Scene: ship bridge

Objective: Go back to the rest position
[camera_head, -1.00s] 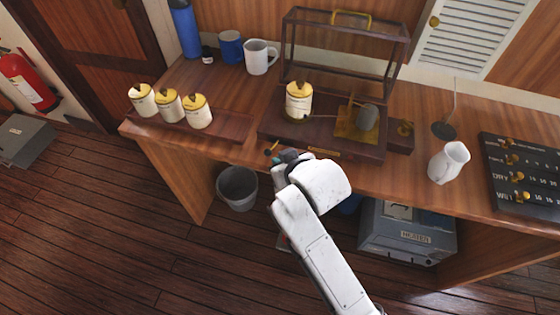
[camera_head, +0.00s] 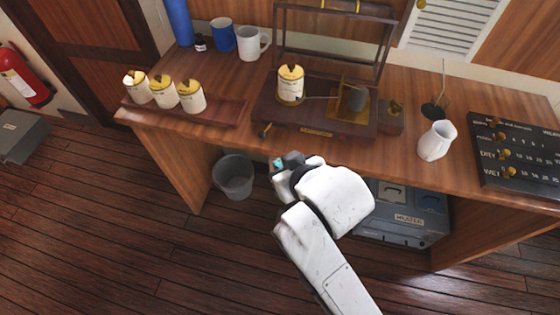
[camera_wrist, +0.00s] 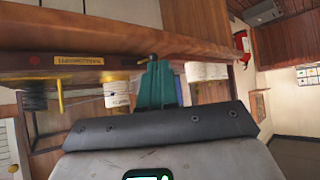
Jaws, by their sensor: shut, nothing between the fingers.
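My gripper (camera_head: 284,162) is just in front of the desk's front edge, below the instrument case. In the wrist view its green fingers (camera_wrist: 157,87) are together with nothing between them. The instrument with a cream drum (camera_head: 291,84) stands on a dark wooden base (camera_head: 318,122) on the desk. My white arm reaches up from the bottom of the head view and hides part of the desk front.
The desk (camera_head: 210,132) holds several yellow-topped drums on a wooden rack (camera_head: 222,110), mugs (camera_head: 250,43), a white jug (camera_head: 436,141) and a black board (camera_head: 520,150). A grey bin (camera_head: 234,178) and a heater box (camera_head: 400,232) stand below.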

